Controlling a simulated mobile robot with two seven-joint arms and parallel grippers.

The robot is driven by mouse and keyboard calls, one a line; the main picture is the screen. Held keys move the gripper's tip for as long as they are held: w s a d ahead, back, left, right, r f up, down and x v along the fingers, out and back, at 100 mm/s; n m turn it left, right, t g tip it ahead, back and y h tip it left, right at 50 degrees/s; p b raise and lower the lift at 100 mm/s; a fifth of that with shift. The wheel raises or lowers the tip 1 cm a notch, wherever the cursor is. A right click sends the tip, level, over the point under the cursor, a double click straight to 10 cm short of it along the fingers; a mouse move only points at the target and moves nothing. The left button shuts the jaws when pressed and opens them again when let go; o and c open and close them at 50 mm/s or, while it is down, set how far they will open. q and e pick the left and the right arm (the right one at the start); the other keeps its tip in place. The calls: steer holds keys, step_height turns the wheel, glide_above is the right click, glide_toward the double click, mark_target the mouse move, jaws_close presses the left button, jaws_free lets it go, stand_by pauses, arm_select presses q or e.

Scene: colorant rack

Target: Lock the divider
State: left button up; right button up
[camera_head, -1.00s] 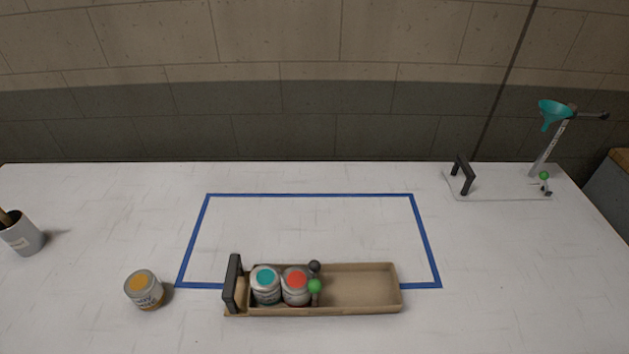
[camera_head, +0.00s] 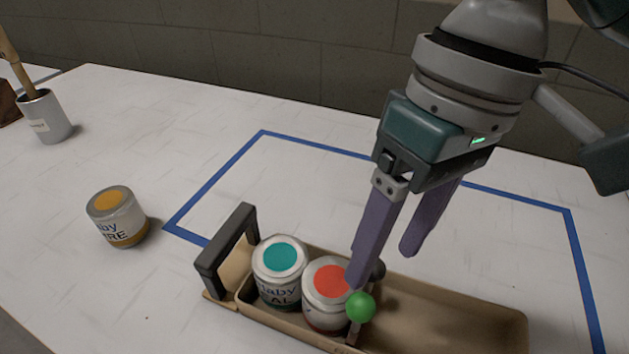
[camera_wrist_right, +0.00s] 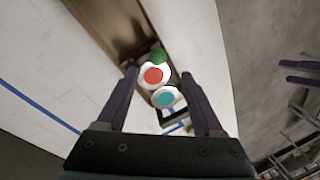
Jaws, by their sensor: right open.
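A tan tray (camera_head: 455,312) with a dark handle at its left end holds a teal-lidded can (camera_head: 279,272) and a red-lidded can (camera_head: 325,300) side by side. The divider (camera_head: 353,335) stands across the tray just right of the red-lidded can. It has a green knob (camera_head: 361,307) on the near side and a dark knob (camera_head: 378,270), partly hidden, on the far side. My right gripper (camera_head: 383,267) is open, pointing down above the divider. The right wrist view shows the green knob (camera_wrist_right: 158,56) beyond its fingers. Two dark prongs, apparently my left gripper (camera_wrist_right: 302,72), show there; their opening is unclear.
An orange-lidded can (camera_head: 117,216) stands on the white table left of the tray. A grey cup (camera_head: 46,118) with a brush stands farther back left. Blue tape (camera_head: 225,185) marks a rectangle behind the tray. The tray's right part is empty.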

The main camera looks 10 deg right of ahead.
mark_target(365, 298)
steer(key=f, duration=0.3)
steer(key=a+f, duration=0.1)
steer(key=f, duration=0.2)
steer(key=f+b, duration=0.1)
steer(key=f, duration=0.3)
steer(key=shift+s+a, duration=0.2)
steer(key=shift+a, duration=0.1)
steer(key=shift+c, duration=0.4)
jaws_close()
stand_by(0.6)
